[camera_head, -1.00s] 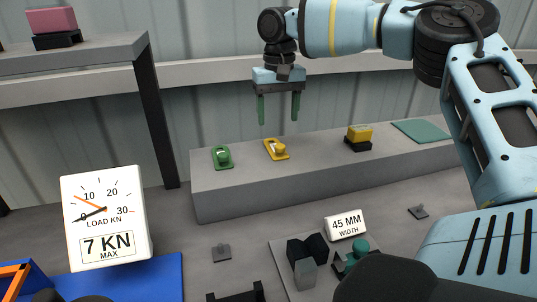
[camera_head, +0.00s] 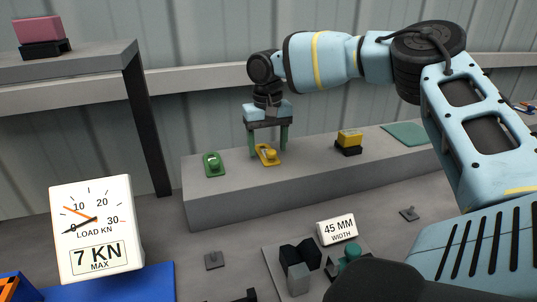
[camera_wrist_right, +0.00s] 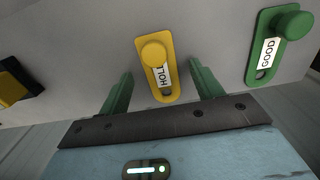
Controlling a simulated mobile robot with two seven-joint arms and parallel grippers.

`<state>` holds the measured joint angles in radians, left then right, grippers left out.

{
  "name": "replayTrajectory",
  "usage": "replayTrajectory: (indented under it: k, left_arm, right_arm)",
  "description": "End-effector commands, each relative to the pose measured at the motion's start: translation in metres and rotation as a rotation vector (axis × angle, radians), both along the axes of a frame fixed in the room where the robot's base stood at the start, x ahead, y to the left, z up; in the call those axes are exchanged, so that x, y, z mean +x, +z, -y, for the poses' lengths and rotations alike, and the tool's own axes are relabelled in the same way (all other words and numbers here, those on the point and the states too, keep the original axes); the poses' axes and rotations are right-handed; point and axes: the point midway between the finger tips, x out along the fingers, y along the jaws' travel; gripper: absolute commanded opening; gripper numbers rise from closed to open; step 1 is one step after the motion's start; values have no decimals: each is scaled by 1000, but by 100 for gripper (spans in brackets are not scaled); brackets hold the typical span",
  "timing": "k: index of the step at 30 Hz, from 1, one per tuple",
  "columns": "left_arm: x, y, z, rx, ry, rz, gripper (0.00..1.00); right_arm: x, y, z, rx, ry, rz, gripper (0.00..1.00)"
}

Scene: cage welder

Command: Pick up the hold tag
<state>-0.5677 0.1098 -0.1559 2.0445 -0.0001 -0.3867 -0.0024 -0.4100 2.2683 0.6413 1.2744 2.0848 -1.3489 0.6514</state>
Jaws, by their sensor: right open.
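The yellow hold tag (camera_head: 267,155) lies on the grey ledge (camera_head: 310,178). In the right wrist view the hold tag (camera_wrist_right: 157,68) has a round knob and a white label reading HOLD. My right gripper (camera_head: 268,150) is open above the tag, with its green fingers pointing down. In the right wrist view the tag shows between the two fingers of the gripper (camera_wrist_right: 161,85), and no contact with it is visible. My left gripper is not in view.
A green tag (camera_head: 213,164) lies left of the hold tag; its label reads GOOD in the right wrist view (camera_wrist_right: 274,45). A yellow-and-black block (camera_head: 349,142) and a green mat (camera_head: 406,134) lie to the right. A load gauge (camera_head: 95,228) stands at front left.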

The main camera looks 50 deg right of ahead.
Motion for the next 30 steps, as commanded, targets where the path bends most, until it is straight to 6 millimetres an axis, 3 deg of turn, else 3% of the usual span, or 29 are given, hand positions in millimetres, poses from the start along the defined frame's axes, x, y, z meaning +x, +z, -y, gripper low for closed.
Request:
replayTrajectory:
  k: [10,21,30]
  left_arm:
    - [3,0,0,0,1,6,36]
    - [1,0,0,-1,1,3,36]
    - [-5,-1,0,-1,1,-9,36]
  right_arm:
    - [0,-9,0,0,-1,1,65]
    - [0,-9,0,0,-1,1,19]
    - [0,-7,0,0,-1,2,19]
